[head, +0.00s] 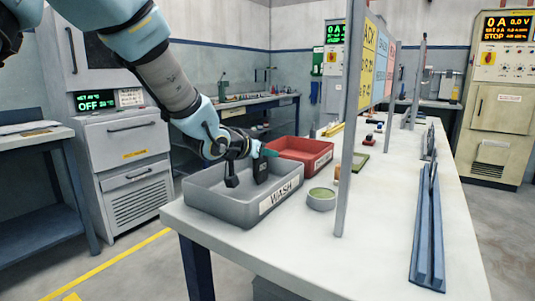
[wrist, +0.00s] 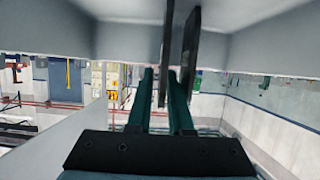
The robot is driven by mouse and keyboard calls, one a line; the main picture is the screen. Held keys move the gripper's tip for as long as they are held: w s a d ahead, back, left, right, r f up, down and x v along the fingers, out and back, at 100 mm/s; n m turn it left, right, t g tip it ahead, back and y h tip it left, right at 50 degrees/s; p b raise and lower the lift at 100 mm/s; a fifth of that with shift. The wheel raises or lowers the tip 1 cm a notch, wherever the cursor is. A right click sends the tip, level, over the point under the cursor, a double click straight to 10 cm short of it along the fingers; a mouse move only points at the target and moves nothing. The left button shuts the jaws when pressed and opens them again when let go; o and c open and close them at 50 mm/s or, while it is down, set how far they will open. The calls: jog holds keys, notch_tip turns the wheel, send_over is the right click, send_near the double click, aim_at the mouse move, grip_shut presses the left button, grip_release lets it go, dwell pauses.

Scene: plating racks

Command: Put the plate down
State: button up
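My gripper (head: 266,155) is low over the grey bin marked WASH (head: 218,208), at its far side. In the wrist view its two teal fingers (wrist: 162,92) stand close together with a narrow gap. A thin dark plate (wrist: 165,55) shows edge-on at that gap. A wider dark slab (wrist: 192,50) stands beside it on the right; I cannot tell whether it is a second plate. In the head view a dark slab (head: 261,170) hangs or stands inside the bin by the fingertips. Whether the fingers press on the plate is not clear.
A red bin (head: 318,152) stands behind the grey one. A small round bowl (head: 321,200) is to its right. A metal post (head: 350,130) with sign panels rises mid-table. A blue slotted rack (head: 428,235) lies at the right. Bare white table (head: 300,255) is in front.

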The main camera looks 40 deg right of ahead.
jog(key=v, duration=1.2)
